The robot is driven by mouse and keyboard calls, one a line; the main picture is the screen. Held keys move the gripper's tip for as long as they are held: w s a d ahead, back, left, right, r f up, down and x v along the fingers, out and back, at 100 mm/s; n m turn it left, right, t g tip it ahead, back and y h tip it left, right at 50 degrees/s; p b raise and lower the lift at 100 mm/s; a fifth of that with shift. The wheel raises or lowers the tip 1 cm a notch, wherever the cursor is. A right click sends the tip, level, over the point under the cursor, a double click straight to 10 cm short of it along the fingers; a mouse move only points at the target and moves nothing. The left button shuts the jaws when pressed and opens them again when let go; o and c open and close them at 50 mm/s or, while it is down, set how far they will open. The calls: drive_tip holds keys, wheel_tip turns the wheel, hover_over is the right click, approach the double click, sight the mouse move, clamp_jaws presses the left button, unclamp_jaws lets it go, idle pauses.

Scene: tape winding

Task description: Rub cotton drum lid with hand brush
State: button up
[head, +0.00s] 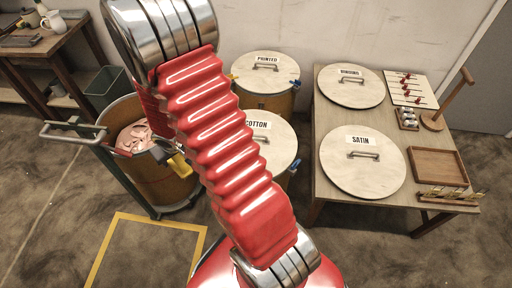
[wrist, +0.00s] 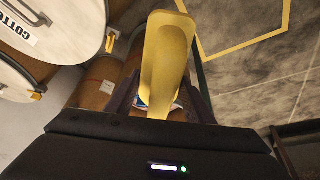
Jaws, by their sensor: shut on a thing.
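My gripper (wrist: 160,108) is shut on a yellow hand brush (wrist: 165,50), whose broad yellow body stands out between the dark fingers in the wrist view. I cannot make out its bristles. In the head view a yellow piece (head: 179,165), probably the brush, shows left of my red arm, and my arm hides most of the gripper. The cotton drum lid (head: 275,143) is a round pale lid with a handle and a COTTON label, partly behind my arm. It also shows at the top left of the wrist view (wrist: 75,38). The brush is apart from the lid.
The printed drum lid (head: 268,72) is behind. A wheeled drum (head: 165,185) with pinkish contents stands left, near the gripper. A table (head: 322,120) at right bears the binding lid (head: 350,90), satin lid (head: 340,175), a tray and racks. A workbench (head: 45,45) stands far left.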

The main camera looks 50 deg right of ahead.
drive_tip(key=s+d+f, duration=0.2)
drive_tip(key=s+d, duration=0.4)
drive_tip(key=d, duration=0.2)
drive_tip(key=s+d+f, duration=0.3)
drive_tip(key=s+d, duration=0.2)
drive_tip(key=d, duration=0.4)
drive_tip(key=s+d+f+m, duration=0.1)
drive_tip(key=s+d+f, duration=0.1)
drive_tip(key=s+d, duration=0.4)
drive_tip(key=d, duration=0.3)
drive_tip(key=shift+s+d+f, duration=0.2)
drive_tip(key=shift+s, duration=0.1)
drive_tip(key=shift+f, duration=0.15)
